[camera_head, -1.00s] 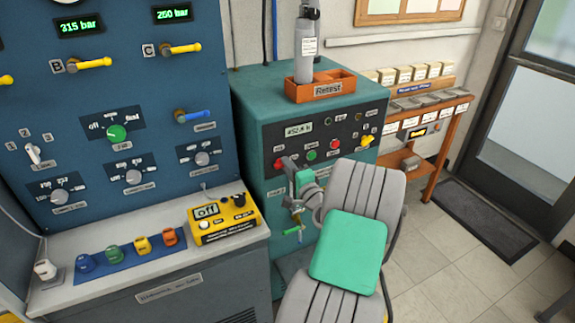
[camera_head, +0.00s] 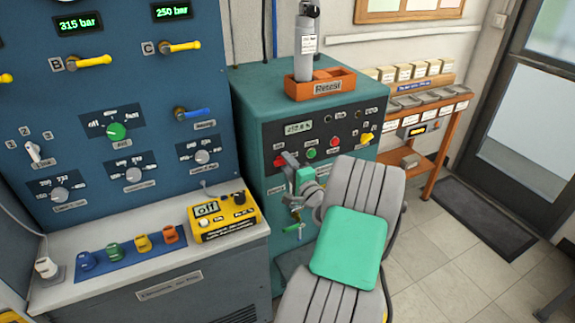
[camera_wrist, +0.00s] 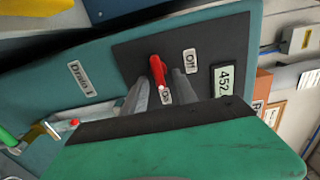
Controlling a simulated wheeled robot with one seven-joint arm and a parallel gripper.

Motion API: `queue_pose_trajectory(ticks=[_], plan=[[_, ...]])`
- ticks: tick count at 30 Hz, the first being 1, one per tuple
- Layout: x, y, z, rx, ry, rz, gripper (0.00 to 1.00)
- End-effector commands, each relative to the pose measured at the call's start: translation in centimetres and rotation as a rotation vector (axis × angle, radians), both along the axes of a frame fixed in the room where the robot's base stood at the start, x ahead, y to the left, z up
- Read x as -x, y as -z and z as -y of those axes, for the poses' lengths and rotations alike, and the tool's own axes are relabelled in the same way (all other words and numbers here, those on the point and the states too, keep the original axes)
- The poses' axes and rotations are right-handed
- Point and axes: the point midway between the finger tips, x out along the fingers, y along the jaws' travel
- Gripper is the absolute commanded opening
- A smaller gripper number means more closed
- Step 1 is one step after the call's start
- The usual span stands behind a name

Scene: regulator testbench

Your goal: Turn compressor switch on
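The compressor switch is a red lever (camera_wrist: 158,70) on the dark panel of the teal compressor cabinet (camera_head: 255,95). In the wrist view it has an "Off" label (camera_wrist: 190,62) on one side and an "On" label (camera_wrist: 166,97) by its lower end. I cannot tell its exact setting. My gripper (camera_wrist: 160,88) is open, with one grey finger on each side of the lever; contact is not clear. In the head view my gripper (camera_head: 289,160) is at the panel's left side and partly hides the red switch (camera_head: 279,161).
Green and red buttons and a yellow valve (camera_head: 367,138) are to the right on the panel. An orange Retest tray (camera_head: 322,88) with a grey cylinder stands on top. The blue panel and worktop (camera_head: 120,285) are at left.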

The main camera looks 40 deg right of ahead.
Motion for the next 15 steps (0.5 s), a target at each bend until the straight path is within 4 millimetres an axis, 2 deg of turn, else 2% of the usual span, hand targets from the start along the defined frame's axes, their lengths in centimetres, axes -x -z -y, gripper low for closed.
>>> queue_pose_trajectory(ticks=[7, 15], plan=[[0.6, 0.1, -0.1, -0.001, 0.002, -0.001, 0.34], [5.7, 0.1, -1.5, 0.000, 0.005, 0.001, 0.34]])
